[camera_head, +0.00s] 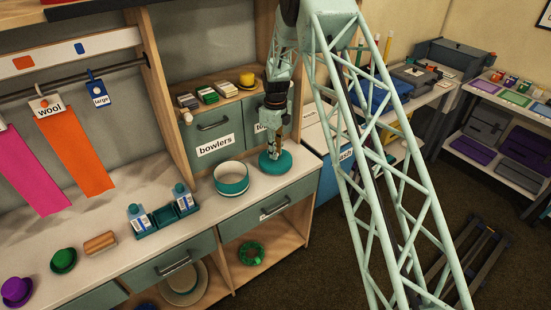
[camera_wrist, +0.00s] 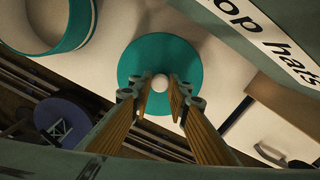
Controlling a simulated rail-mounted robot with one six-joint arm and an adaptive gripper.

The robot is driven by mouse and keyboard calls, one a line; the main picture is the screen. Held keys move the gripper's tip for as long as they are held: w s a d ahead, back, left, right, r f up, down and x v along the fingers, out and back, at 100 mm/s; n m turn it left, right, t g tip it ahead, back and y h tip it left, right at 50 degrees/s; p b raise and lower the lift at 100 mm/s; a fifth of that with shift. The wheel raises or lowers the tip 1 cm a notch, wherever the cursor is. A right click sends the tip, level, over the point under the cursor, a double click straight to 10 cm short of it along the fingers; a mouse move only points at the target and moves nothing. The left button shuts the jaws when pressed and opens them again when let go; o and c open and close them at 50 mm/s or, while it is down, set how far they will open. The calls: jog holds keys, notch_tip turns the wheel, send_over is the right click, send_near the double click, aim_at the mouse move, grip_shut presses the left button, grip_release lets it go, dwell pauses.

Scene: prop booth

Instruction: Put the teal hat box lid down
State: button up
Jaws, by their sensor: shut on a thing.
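The teal hat box lid (camera_head: 283,163) is a round disc over the right end of the counter. My gripper (camera_head: 271,150) is above it, pointing down. In the wrist view the lid (camera_wrist: 145,62) lies level under my gripper (camera_wrist: 160,90), and the fingers are shut on its pale round knob (camera_wrist: 160,82). I cannot tell whether the lid touches the counter or is just above it. The open teal and white hat box (camera_head: 232,188) stands to the left of the lid, apart from it, and its rim shows in the wrist view (camera_wrist: 78,22).
The pale counter (camera_head: 205,226) has a teal tray (camera_head: 165,222) with blue-labelled bottles left of the box. Drawers labelled bowlers (camera_head: 215,146) and top hats stand behind. The counter's front and right edges are close to the lid.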

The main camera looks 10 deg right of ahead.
jog(key=shift+f, duration=1.75)
jog(key=shift+f, duration=0.15)
jog(key=o, duration=0.8)
jog(key=shift+s, duration=0.1)
jog(key=shift+r, duration=6.15)
jog(key=shift+r, duration=0.1)
